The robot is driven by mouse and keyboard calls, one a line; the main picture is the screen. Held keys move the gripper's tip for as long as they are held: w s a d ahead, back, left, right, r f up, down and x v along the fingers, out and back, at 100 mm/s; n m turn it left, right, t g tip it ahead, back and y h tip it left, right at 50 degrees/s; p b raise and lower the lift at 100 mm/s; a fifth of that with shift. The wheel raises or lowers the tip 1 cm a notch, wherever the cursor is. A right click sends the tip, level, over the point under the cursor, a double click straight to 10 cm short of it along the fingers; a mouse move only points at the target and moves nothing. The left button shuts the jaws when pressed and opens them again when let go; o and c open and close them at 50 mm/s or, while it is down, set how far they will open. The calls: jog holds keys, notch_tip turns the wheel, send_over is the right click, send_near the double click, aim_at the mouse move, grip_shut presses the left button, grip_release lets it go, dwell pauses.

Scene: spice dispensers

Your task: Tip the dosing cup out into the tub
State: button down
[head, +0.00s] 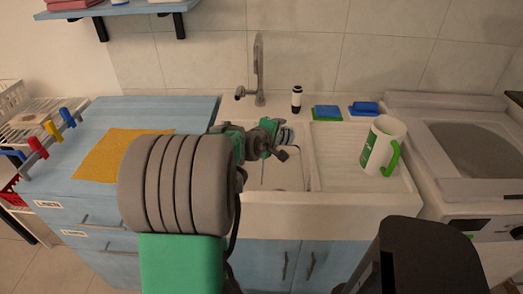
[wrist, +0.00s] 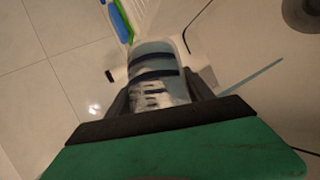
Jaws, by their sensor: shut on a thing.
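The dosing cup (wrist: 152,72) is pale with dark blue bands and white marks, and it sits between my gripper's fingers in the wrist view. My gripper (wrist: 157,92) is shut on it. In the head view my gripper (head: 272,148) is over the left part of the white sink, and the banded cup (head: 287,136) shows just past its fingers. The cup's contents and mouth are not clearly visible. At the far right, a white machine with a wide grey open tub (head: 475,146) stands apart from my gripper.
A white jug with a green handle (head: 383,147) stands on the ribbed drainboard (head: 345,140), between my gripper and the machine. Behind are a tap (head: 259,70), a small black-and-white bottle (head: 297,99) and two sponges (head: 364,108). A yellow cloth (head: 105,155) lies on the left counter.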

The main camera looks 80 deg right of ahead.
jog(key=shift+w+a+r+n+g+h+b, duration=0.3)
jog(key=shift+w+n+g+h+b, duration=0.3)
jog(key=shift+b, duration=0.75)
dwell(0.3)
jog(key=shift+w+a+r+n+g+h+b, duration=0.1)
jog(key=shift+w+r+n+g+h+b, duration=0.3)
jog(key=shift+b, duration=0.8)
dwell(0.4)
